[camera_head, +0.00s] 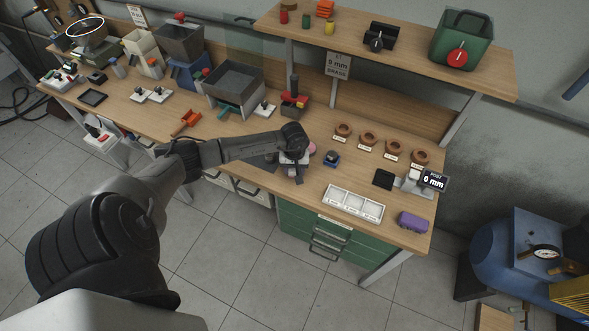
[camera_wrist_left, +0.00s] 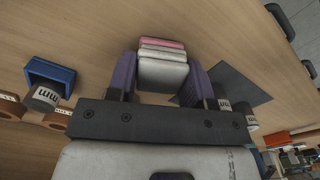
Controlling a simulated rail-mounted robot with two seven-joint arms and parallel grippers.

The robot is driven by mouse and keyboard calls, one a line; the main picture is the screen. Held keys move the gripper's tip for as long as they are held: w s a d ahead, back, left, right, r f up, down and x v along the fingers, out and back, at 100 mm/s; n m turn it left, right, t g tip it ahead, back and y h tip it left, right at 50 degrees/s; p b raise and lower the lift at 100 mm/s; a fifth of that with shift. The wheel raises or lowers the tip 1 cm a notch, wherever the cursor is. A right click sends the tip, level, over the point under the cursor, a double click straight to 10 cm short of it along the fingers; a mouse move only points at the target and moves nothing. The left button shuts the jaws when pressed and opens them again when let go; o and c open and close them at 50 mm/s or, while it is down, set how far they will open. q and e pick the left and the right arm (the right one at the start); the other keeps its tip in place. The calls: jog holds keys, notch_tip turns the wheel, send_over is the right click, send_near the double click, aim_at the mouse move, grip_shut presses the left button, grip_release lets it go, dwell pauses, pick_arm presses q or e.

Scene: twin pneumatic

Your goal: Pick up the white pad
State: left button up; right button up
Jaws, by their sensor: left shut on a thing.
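The white pad (camera_wrist_left: 163,75) is between the two purple-sided fingers of my left gripper (camera_head: 294,172), with both fingers against its sides. In the left wrist view it is pale, with a second whitish layer and a pink pad (camera_wrist_left: 162,44) showing just beyond it. I cannot tell whether these touch it. In the head view the gripper points down over the front of the bench, and it hides most of the pad. The pink pad also shows just right of the gripper in the head view (camera_head: 312,148). My right gripper is not in view.
A small blue box (camera_head: 332,158) stands right of the gripper. Several brown rings (camera_head: 368,138) line the back. A red-and-black device (camera_head: 294,101) stands behind the gripper.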

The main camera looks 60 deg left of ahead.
pick_arm(q)
jog(key=shift+r, duration=0.45)
notch_tip(320, 180, up, 3)
jog(key=w+d+r, duration=0.1)
jog(key=d+r, duration=0.2)
jog(key=d, duration=0.2)
jog(key=w+d+r+b, duration=0.1)
jog(key=w+d+r, duration=0.1)
jog(key=d, duration=0.4)
jog(key=shift+w+r+b, duration=0.25)
jog(key=shift+r+b, duration=0.05)
jog(key=shift+r, duration=0.5)
